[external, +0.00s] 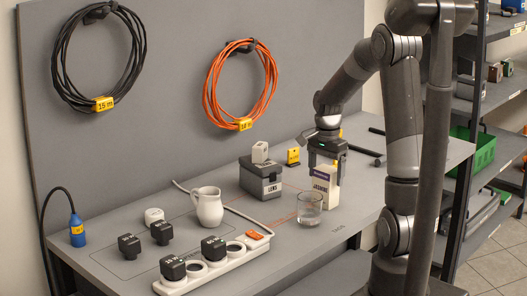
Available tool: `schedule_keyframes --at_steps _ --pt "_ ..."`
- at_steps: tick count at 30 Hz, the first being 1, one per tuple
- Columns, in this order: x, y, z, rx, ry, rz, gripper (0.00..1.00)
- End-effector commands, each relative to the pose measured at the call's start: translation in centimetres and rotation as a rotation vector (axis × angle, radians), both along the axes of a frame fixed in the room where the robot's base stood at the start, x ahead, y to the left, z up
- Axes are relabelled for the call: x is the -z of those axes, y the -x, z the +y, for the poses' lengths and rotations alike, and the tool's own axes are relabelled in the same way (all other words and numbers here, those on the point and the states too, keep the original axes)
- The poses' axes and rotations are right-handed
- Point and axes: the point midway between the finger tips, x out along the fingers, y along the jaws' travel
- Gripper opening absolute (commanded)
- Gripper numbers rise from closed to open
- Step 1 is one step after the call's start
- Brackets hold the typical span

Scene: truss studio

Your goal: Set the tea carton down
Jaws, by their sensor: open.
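The tea carton (321,186), a cream box with a purple top band and the word Jasmine, stands upright on the grey table near its right part. My gripper (326,172) is directly above it, pointing down, with its fingers on either side of the carton's upper part. The fingers are open. Whether either finger touches the carton cannot be told. A clear glass (310,209) stands just in front of the carton and hides part of its lower left side.
A grey lens case (260,180) with a small white box (260,152) on top stands left of the carton. A white jug (208,207) and a power strip (214,265) with black adapters are further left. Dark rods (362,150) lie behind right. The front right tabletop is clear.

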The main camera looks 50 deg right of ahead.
Motion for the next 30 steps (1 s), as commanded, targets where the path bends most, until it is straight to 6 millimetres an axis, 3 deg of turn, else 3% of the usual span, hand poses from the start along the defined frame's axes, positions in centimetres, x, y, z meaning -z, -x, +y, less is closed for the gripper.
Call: schedule_keyframes --at_steps 3,9,17,23,30 --pt "-2.9 -0.1 0.0 -0.001 0.002 -0.006 0.81" --pt "-6.5 -0.1 0.0 -0.002 0.002 -0.003 0.81" --pt "-8.9 0.2 0.7 -0.037 0.006 -0.012 0.81" --pt "-11.8 2.1 5.3 -0.314 0.057 -0.089 0.81" --pt "-14.7 6.6 11.9 -0.792 0.159 -0.208 0.81"
